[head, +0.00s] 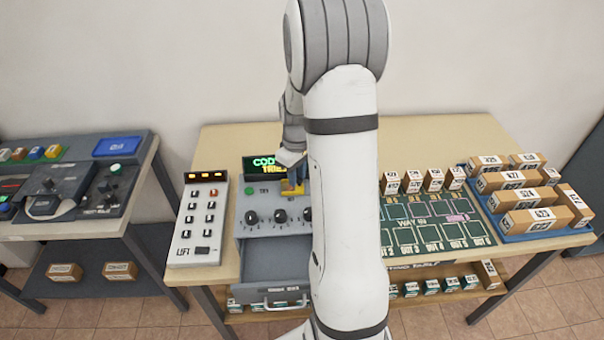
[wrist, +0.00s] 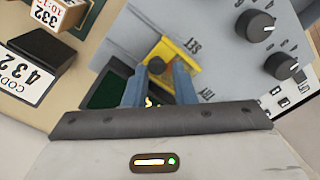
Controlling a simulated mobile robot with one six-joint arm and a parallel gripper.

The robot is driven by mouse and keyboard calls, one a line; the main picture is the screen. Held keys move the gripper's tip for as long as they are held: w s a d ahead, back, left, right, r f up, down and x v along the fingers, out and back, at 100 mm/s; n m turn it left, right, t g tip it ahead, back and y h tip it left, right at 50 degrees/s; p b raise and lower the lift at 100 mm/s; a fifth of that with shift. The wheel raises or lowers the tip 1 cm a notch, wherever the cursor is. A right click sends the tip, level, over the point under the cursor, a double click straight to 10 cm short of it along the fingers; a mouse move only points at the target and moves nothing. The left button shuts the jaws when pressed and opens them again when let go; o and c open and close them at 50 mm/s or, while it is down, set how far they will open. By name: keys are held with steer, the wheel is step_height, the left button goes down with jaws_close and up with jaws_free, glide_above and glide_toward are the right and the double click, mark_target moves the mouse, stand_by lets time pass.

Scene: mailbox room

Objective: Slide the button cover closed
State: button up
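I cannot tell whether either finger touches the yellow frame. In the head view my gripper (head: 293,184) is low at the back of the grey panel (head: 262,226), with yellow showing beside it. My arm hides the panel's right side.
Dark knobs (head: 280,216) line the panel front, above an open grey drawer (head: 270,262). A green-lit display (head: 264,163) stands behind. A white LIFT keypad (head: 200,220) is left. Boxes, a green sorting board (head: 440,240) and a blue tray (head: 508,236) are right.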

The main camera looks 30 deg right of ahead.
mark_target(298, 180)
steer(key=o, duration=0.3)
steer(key=shift+a, duration=0.1)
steer(key=shift+o, duration=0.3)
steer(key=shift+s+d, duration=0.15)
steer(key=shift+d, duration=0.05)
steer(key=shift+r+b, duration=0.7)
steer(key=shift+r, duration=3.2)
